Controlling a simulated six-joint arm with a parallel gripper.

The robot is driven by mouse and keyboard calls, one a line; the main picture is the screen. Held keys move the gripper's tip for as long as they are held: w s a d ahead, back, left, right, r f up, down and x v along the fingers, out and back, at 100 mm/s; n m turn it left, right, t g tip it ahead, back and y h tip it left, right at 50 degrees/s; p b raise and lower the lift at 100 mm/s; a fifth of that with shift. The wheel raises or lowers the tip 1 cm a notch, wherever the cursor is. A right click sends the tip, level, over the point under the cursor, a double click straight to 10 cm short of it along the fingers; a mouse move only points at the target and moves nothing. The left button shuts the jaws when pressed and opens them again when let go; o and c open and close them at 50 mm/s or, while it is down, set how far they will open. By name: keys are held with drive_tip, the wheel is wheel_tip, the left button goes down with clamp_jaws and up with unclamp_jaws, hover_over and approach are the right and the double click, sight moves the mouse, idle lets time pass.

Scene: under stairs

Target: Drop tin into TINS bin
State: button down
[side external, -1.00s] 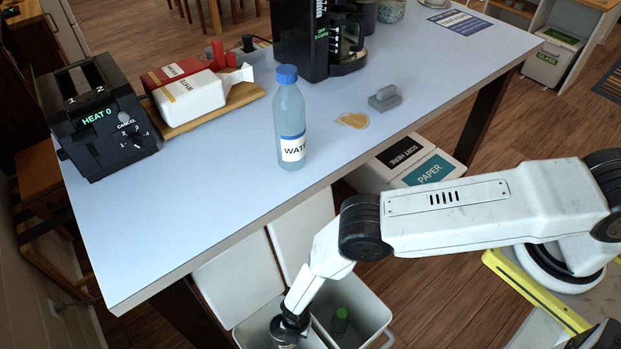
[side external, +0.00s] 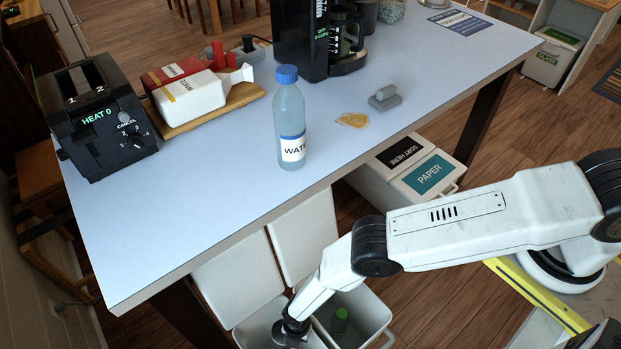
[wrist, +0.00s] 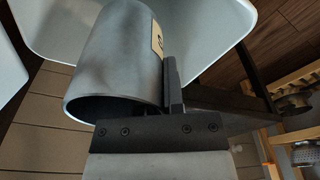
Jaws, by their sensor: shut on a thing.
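My gripper (side external: 291,332) reaches down over the left of two open white bins below the table's front edge. In the wrist view the gripper (wrist: 172,88) is shut on a grey metal tin (wrist: 112,62) with a tan label. One dark finger lies against the tin near the label; the other is hidden. The left bin (side external: 250,334) is partly covered by the arm. No TINS label shows on either open bin.
Raised white lids (side external: 303,238) stand against the table (side external: 215,225). A closed PAPER bin (side external: 430,172) is behind my arm. A water bottle (side external: 290,120) stands near the table edge.

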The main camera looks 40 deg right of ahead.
drive_tip(key=c, duration=0.7)
unclamp_jaws()
drive_tip(key=shift+o, duration=0.2)
drive_tip(key=shift+r, duration=0.15)
drive_tip(key=shift+w+d+r, duration=0.1)
drive_tip(key=shift+d+r, duration=0.05)
drive_tip(key=shift+r, duration=1.1)
drive_tip(key=shift+w+d+r, duration=0.1)
drive_tip(key=shift+r, duration=1.15)
drive_tip(key=shift+w+d+r, duration=0.1)
drive_tip(key=shift+d+r, duration=0.05)
drive_tip(key=shift+r, duration=1.1)
drive_tip(key=shift+d, duration=0.1)
